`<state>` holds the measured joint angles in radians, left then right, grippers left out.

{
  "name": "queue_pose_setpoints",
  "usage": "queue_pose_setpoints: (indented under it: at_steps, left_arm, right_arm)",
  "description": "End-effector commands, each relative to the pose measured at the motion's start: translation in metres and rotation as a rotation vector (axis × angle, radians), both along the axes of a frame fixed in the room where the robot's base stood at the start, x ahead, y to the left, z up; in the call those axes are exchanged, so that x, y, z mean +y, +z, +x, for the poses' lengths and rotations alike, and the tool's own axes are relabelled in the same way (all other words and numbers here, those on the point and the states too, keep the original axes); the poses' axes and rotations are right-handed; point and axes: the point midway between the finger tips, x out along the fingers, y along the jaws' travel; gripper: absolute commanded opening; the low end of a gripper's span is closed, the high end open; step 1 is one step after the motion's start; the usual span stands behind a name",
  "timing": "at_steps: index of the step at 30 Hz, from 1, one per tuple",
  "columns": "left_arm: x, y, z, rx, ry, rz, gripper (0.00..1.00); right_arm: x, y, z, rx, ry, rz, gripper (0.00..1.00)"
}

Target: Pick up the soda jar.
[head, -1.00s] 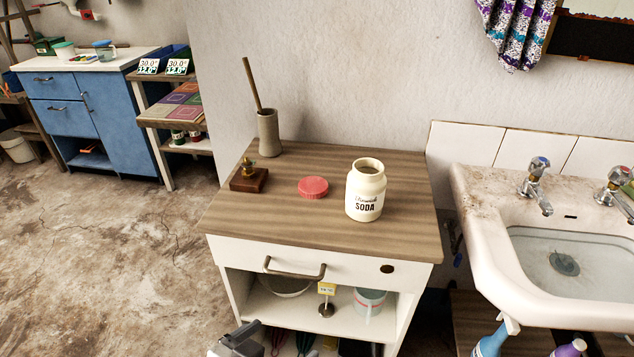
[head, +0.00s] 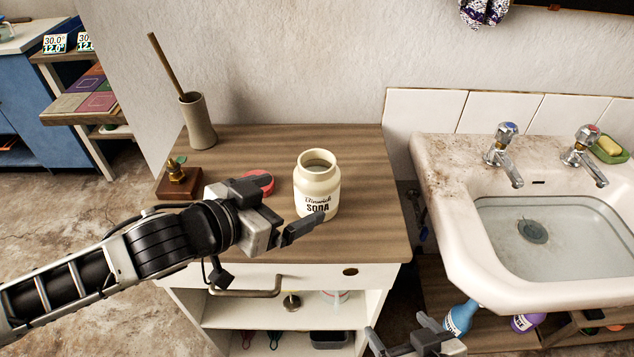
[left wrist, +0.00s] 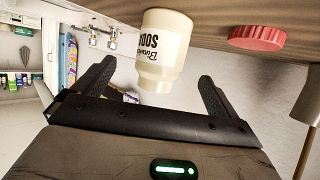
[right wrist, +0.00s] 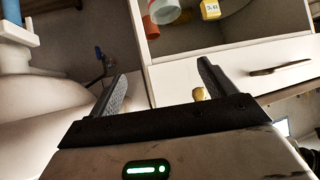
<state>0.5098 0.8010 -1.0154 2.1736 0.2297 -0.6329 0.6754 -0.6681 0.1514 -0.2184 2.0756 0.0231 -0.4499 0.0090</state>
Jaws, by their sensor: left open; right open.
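In the left wrist view the jar (left wrist: 164,48) appears inverted, ahead of and between the spread fingers. My left gripper (head: 297,204) is open just left of and in front of the jar; one finger overlaps the jar's lower edge in the head view. I cannot tell whether they touch. A red lid (head: 262,180) lies left of the jar, partly hidden by my gripper. My right gripper (head: 408,338) is open and empty, low in front of the cabinet.
A brush holder (head: 198,122) with a stick stands at the back left. A wooden block with a brass piece (head: 178,180) sits at the left edge. The sink (head: 455,240) is to the right. The cabinet top behind and right of the jar is clear.

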Motion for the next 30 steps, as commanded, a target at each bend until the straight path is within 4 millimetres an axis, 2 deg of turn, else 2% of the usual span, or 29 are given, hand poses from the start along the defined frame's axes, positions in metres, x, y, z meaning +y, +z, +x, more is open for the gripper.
queue_pose_setpoints:
  at_steps: [3,11,21,29,30]
  left_arm:
    - [-0.014,-0.008,0.016,-0.002,0.0,-0.001,0.97]
    - [-0.026,-0.016,0.029,-0.002,-0.001,0.001,0.97]
    - [-0.052,-0.037,0.06,-0.002,-0.002,0.0,0.97]
    - [-0.054,-0.038,0.062,-0.002,-0.001,0.001,0.97]
    - [-0.054,-0.038,0.062,-0.002,-0.001,0.001,0.94]
  right_arm:
    - [-0.001,-0.001,-0.001,0.003,0.003,-0.005,0.83]
    - [-0.001,-0.001,-0.001,0.002,0.004,-0.006,0.83]
    - [-0.001,0.0,0.0,0.001,0.003,-0.006,0.83]
    - [0.0,0.001,0.002,-0.002,-0.001,-0.001,0.83]
    - [0.001,0.001,0.002,-0.003,-0.001,-0.001,0.83]
